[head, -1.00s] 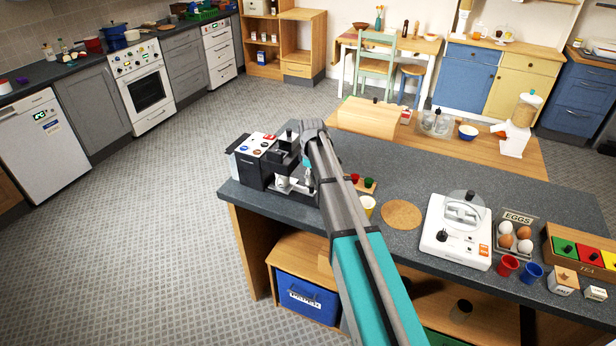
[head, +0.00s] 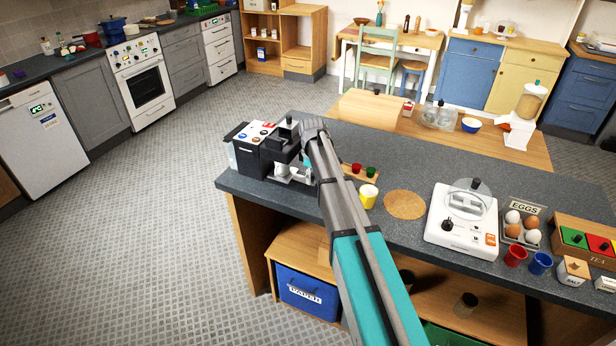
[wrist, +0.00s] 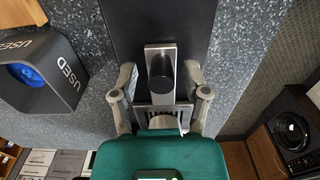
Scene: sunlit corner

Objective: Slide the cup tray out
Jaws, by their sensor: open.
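The black coffee machine (head: 262,150) stands at the left end of the dark worktop. A white cup (head: 297,172) sits low at its front, on the pale cup tray (head: 281,178); my arm hides part of this area. In the wrist view, a slotted plate that looks like the cup tray (wrist: 155,113) shows below a steel bar with a black knob (wrist: 160,68). A bit of the white cup (wrist: 164,122) shows there too. My gripper (wrist: 160,76) is open and empty, its fingers on either side of the steel bar. I cannot tell whether they touch it.
A dark box marked USED (wrist: 45,70) stands left of the machine in the wrist view. A yellow cup (head: 368,196), a small rack with red and green items (head: 358,172) and a round cork mat (head: 404,204) are right of my arm.

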